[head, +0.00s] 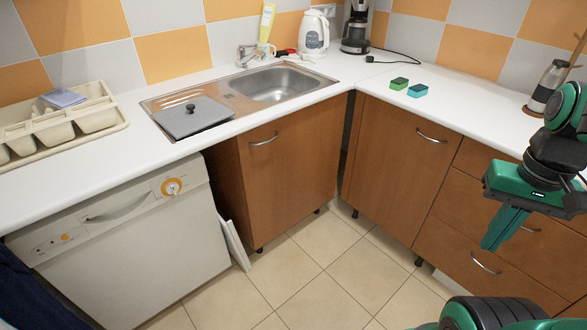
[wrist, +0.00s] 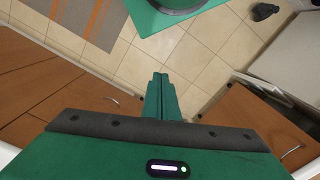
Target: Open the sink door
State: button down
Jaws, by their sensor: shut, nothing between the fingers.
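The sink door (head: 292,170) is a brown wooden cabinet front below the steel sink (head: 281,85), with a curved metal handle (head: 264,139) near its top left. It looks closed in the head view. My green gripper (head: 490,246) is at the right, in front of the drawers and well apart from the sink door. Its fingers point down, shut with nothing between them. In the wrist view my gripper (wrist: 160,77) also shows its fingers together over the floor. A brown front with a handle (wrist: 292,151) at the lower right there may be the sink door; I cannot be sure.
A white dishwasher (head: 130,246) stands left of the sink cabinet, with a white panel (head: 234,243) leaning beside it. Another brown door (head: 396,157) and drawers (head: 493,224) run along the right. The tiled floor (head: 305,270) in front is clear.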

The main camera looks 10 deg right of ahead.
aim_at(289, 164)
jog(key=u, duration=0.1)
jog(key=i, duration=1.15)
jog(key=z, duration=0.15)
